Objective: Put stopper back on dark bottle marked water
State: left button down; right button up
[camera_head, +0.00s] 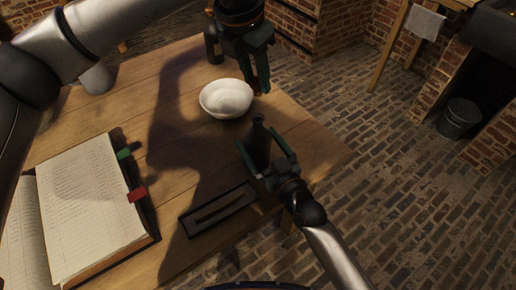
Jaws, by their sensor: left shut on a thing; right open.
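A dark bottle (259,141) stands upright near the table's right edge; its neck looks open, and no label can be read. My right gripper (263,148) is open, with one finger on each side of this bottle; contact cannot be told. My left gripper (260,91) points down above and behind the bottle, beside the white bowl. It is shut on a small brownish thing at its tips, which looks like the stopper and is mostly hidden by the fingers. A second dark bottle (212,46) stands at the back of the table, partly behind my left gripper.
A white bowl (227,98) sits left of my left gripper. A dark narrow tray (218,211) lies at the front, and an open book (92,205) with green and red tabs lies at the left. The wooden table (175,110) has clear room between book and bowl.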

grip_shut()
dwell(0.8)
